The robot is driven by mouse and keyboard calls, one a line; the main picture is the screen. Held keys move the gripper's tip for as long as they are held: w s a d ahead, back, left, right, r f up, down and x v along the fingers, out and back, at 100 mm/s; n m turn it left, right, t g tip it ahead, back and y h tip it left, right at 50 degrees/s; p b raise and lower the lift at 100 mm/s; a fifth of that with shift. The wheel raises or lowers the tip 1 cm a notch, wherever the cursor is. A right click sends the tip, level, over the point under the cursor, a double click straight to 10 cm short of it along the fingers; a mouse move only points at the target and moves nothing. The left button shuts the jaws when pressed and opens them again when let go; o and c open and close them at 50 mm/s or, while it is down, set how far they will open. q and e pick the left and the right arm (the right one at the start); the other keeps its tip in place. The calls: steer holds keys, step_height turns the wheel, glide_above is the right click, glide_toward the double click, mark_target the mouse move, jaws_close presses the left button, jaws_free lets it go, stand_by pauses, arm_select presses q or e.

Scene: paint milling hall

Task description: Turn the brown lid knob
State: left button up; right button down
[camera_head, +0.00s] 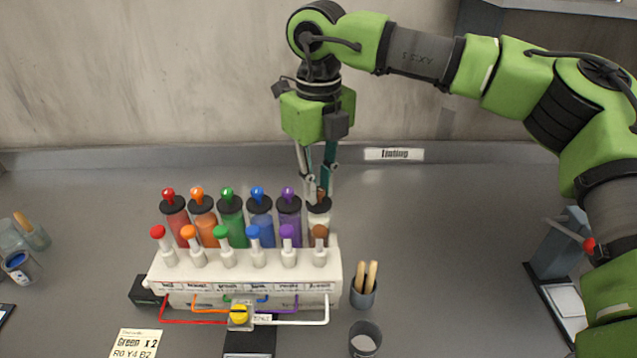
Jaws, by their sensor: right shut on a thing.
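The brown lid knob (321,194) tops the black lid of the rightmost bottle (319,219) in the back row and is partly hidden by my fingers. My right gripper (317,190) points straight down from above and is shut on this knob. The bottle is upright behind the white rack. My left gripper is not in view.
Bottles with red, orange, green, blue and purple knobs stand close to the left. The white rack (160,268) in front carries several knobbed plungers, including a brown-topped one (320,231). A cup with wooden sticks (363,296) stands right of it. The table beyond is clear.

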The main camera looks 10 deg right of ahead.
mark_target(319, 188)
steer(key=shift+f+m+b, duration=0.15)
steer(key=shift+m+b, duration=0.7)
steer(key=shift+m, duration=0.05)
steer(key=m+b, duration=0.1)
steer(key=m, duration=0.1)
steer(key=shift+m+b, duration=0.3)
steer(key=shift+b, duration=0.05)
steer(key=m+b, duration=0.1)
steer(key=m, duration=0.2)
steer(key=shift+b, duration=0.3)
steer(key=shift+m+b, duration=0.4)
steer(key=shift+m, duration=0.6)
steer(key=shift+r+m, duration=0.2)
steer(key=shift+m, duration=0.1)
steer(key=c, duration=2)
jaws_free()
steer(key=shift+o, duration=0.2)
step_height(319, 188, up, 12)
